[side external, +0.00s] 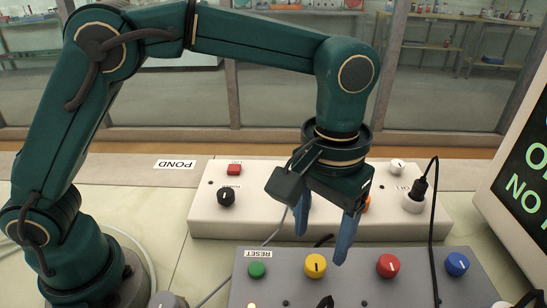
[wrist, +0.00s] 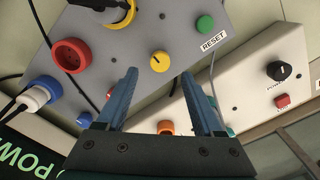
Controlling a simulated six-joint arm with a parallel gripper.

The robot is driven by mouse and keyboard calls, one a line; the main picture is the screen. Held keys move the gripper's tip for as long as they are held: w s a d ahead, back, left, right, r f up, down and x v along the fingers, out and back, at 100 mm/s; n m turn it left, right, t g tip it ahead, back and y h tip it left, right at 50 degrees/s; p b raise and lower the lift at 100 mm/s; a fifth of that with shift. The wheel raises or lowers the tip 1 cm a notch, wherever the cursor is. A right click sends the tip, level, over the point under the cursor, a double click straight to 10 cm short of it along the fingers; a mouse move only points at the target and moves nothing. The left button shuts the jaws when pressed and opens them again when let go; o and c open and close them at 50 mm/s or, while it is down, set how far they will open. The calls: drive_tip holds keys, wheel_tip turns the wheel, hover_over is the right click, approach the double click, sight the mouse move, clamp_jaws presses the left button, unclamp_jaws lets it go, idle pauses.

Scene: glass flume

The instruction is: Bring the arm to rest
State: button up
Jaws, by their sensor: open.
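My gripper (side external: 322,236) hangs from my teal arm with its two blue fingers pointing down, above the gap between the white control box (side external: 290,222) and the grey control box (side external: 350,291). In the wrist view the fingers (wrist: 164,97) are spread apart with nothing between them. The yellow knob (side external: 315,266) on the grey box shows beyond the fingertips in the wrist view (wrist: 160,61). An orange part on the white box is partly hidden behind a finger in the side view.
The grey box bears a green button (side external: 257,270), a red knob (side external: 388,266) and a blue knob (side external: 457,264). The white box has a black knob (side external: 226,196), a red button (side external: 234,170) and a plugged black cable (side external: 434,215). A screen (side external: 522,180) stands at the right.

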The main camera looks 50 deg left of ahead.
drive_tip(key=s+a+r+n+t, duration=0.2)
drive_tip(key=a+r+t, duration=0.1)
drive_tip(key=a+r, duration=0.75)
drive_tip(key=s+a+f+m+t, duration=0.2)
drive_tip(key=s+a+f, duration=0.4)
drive_tip(key=s, duration=0.2)
drive_tip(key=shift+s+a+f+t, duration=0.15)
drive_tip(key=shift+s+a+t, duration=0.05)
drive_tip(key=shift+a+t, duration=0.15)
